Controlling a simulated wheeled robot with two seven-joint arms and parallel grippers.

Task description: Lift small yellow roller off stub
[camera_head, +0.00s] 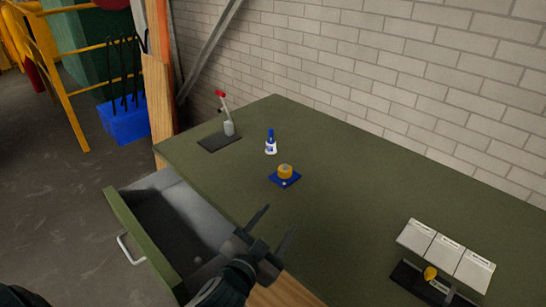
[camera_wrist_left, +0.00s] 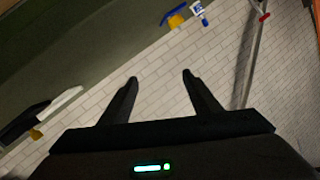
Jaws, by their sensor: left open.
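A squat yellow roller (camera_head: 285,170) sits on a blue base (camera_head: 288,181) near the middle of the green bench. Any stub inside it is hidden. The roller (camera_wrist_left: 176,21) and its blue base also show at the top of the left wrist view. A smaller yellow piece (camera_head: 430,273) sits at a black fixture at the bench's right front; I cannot tell how it is mounted. My left gripper (camera_head: 281,218) is open and empty, nearer the camera than the roller and clear of it. Its spread fingers (camera_wrist_left: 160,77) show in the left wrist view. My right gripper is not in view.
A white bottle with a blue cap (camera_head: 271,142) stands just behind the roller. A red-handled device (camera_head: 228,125) on a dark plate stands at the back left. White panels (camera_head: 445,253) lie at the right. An open drawer (camera_head: 155,245) juts out at left. The bench's middle right is clear.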

